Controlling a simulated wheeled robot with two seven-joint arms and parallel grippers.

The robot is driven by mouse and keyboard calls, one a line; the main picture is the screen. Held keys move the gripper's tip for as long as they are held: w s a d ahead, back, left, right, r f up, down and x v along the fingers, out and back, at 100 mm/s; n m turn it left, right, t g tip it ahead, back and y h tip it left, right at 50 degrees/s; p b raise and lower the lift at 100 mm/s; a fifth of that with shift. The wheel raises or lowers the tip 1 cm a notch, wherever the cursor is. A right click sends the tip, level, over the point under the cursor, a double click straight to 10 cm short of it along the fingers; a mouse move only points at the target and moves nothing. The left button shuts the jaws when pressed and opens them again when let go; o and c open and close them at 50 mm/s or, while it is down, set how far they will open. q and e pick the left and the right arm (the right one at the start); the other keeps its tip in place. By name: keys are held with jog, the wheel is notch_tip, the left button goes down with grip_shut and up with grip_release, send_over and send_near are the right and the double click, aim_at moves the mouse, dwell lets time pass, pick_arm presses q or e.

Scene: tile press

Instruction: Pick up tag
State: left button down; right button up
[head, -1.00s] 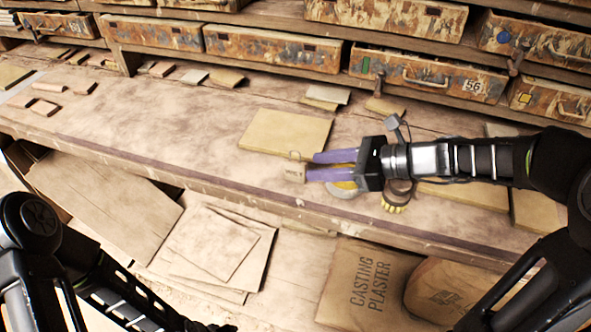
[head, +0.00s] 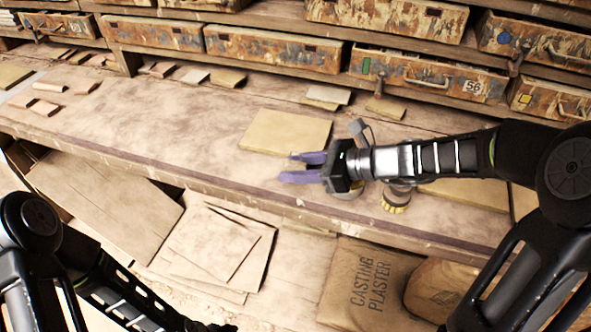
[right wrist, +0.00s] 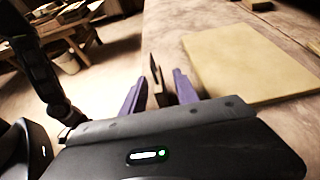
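My right gripper (head: 287,167) is low over the workbench, pointing left, with its two purple fingers apart. In the head view the tag is hidden by the gripper.
A yellowish tile (head: 287,131) lies just behind the right gripper, also in the right wrist view (right wrist: 247,62). A brush-like tool (head: 396,198) stands by the right wrist. Drawers (head: 272,49) line the back.

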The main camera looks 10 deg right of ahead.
jog(key=shift+c, duration=0.2)
dwell(0.3)
grip_shut()
dwell(0.4)
